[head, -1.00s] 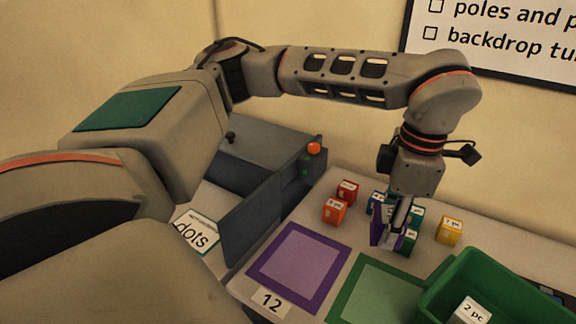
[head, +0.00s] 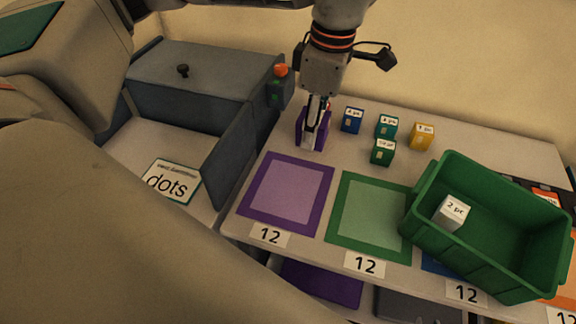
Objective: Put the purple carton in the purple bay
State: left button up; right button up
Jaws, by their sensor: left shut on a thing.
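The purple carton (head: 302,130) is in my left gripper (head: 315,132), which is shut on it; the fingers cover part of its face. The carton is just beyond the far edge of the purple bay (head: 243,215), a purple-framed square with a lighter middle on the pale table. The bay is empty. I cannot tell how high the carton is above the table. My right gripper is not in view.
Blue (head: 352,120), teal (head: 387,126), green (head: 382,152) and yellow (head: 422,136) cartons stand right of the gripper. A green bay (head: 340,240) and green crate (head: 490,270) with a white carton (head: 453,212) lie right. A grey box (head: 190,95) stands left.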

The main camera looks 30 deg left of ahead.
aim_at(306, 194)
pick_arm(q)
notch_tip(306, 194, down, 20)
jog(key=shift+r, duration=0.25)
dwell(0.3)
jog(key=shift+f, duration=0.1)
jog(key=shift+f, duration=0.15)
jog(key=o, duration=1.2)
jog(key=r, duration=0.8)
jog(key=d+r, duration=0.1)
jog(key=r, duration=0.3)
jog(key=shift+w+r, duration=0.1)
jog(key=shift+r, duration=0.15)
